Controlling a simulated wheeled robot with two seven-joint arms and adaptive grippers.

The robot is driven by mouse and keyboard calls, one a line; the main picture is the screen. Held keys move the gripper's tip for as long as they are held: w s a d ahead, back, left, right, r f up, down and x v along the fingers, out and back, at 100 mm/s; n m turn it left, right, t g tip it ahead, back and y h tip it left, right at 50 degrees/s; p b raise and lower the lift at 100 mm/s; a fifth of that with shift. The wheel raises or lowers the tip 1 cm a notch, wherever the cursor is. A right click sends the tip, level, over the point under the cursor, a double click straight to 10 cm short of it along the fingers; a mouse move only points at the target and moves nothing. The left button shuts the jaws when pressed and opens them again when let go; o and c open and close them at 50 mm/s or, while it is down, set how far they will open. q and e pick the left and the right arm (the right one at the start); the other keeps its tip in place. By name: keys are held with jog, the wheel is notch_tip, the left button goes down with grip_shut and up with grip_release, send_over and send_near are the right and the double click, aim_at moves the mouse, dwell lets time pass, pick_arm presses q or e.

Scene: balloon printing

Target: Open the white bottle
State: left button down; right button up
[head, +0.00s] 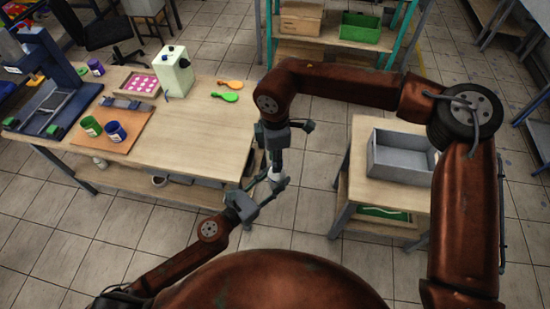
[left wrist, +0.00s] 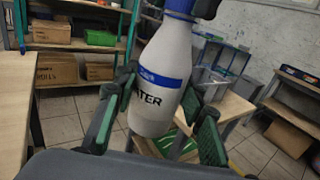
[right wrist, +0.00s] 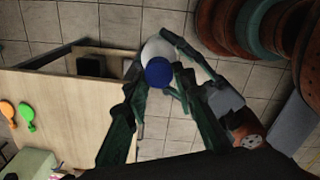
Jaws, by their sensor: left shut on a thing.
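The white bottle (left wrist: 162,75) with a blue band, black lettering and a blue cap fills the middle of the left wrist view. It stands upright in the air, off the table. My left gripper (left wrist: 155,105) is shut on its body, one finger on each side. In the head view the bottle (head: 275,175) is small and partly hidden between my grippers. My right gripper (right wrist: 158,76) is above it, pointing down, fingers open on either side of the blue cap (right wrist: 158,72). I cannot tell whether they touch the cap.
A grey bin (head: 400,158) stands on a smaller table at right. The bottle is over open floor between the tables.

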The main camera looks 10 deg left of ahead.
grip_shut()
jog(key=n, duration=0.5)
jog(key=shift+s+d+n, duration=0.1)
jog(key=shift+s+n, duration=0.05)
jog(key=shift+n, duration=0.25)
jog(key=n, duration=0.4)
jog(key=shift+d, duration=0.1)
jog(key=n, duration=0.4)
jog(key=shift+d, duration=0.1)
jog(key=n, duration=0.4)
jog(key=shift+d, duration=0.1)
jog(key=n, duration=0.4)
jog(key=shift+d, duration=0.1)
jog(key=n, duration=0.6)
jog(key=shift+w+d, duration=0.1)
jog(key=shift+w, duration=0.1)
jog(key=n, duration=0.4)
jog(key=shift+w+r, duration=0.1)
jog(key=n, duration=0.4)
jog(key=shift+w, duration=0.1)
jog(key=n, duration=0.5)
jog(key=shift+w+n, duration=0.15)
jog(key=shift+n, duration=0.25)
jog(key=n, duration=0.6)
jog(key=shift+a, duration=0.25)
jog(key=n, duration=0.6)
jog(key=shift+a+n, duration=0.15)
jog(key=shift+n, duration=0.15)
